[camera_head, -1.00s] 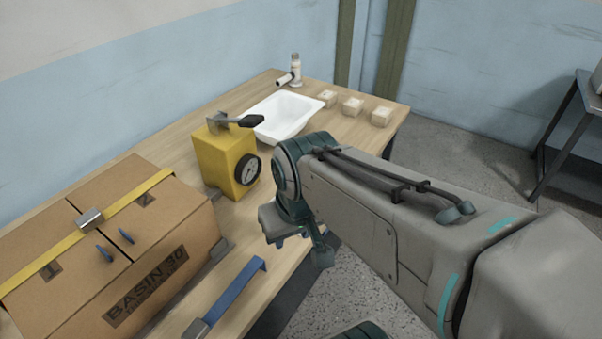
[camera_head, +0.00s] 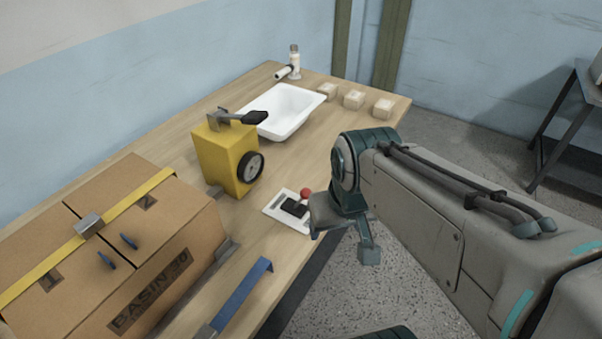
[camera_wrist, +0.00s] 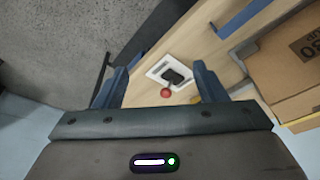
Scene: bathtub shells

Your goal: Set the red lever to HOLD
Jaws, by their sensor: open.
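The red lever (camera_head: 305,194) has a red ball knob and stands on a white plate (camera_head: 272,208) with a black block, near the table's front edge. In the wrist view the red knob (camera_wrist: 166,93) and the white plate (camera_wrist: 157,71) show between my two fingers. My gripper (camera_wrist: 160,88) is open, with nothing between the fingertips touching that I can see. In the head view my wrist is just right of the lever and hides part of the plate's right side. The HOLD marking is not readable.
A yellow box with a dial (camera_head: 228,160) stands behind the plate. A carton (camera_head: 125,240) and a blue strap-like bar (camera_head: 240,298) are at the left and front. A white basin (camera_head: 282,110) and small blocks (camera_head: 353,99) lie farther back.

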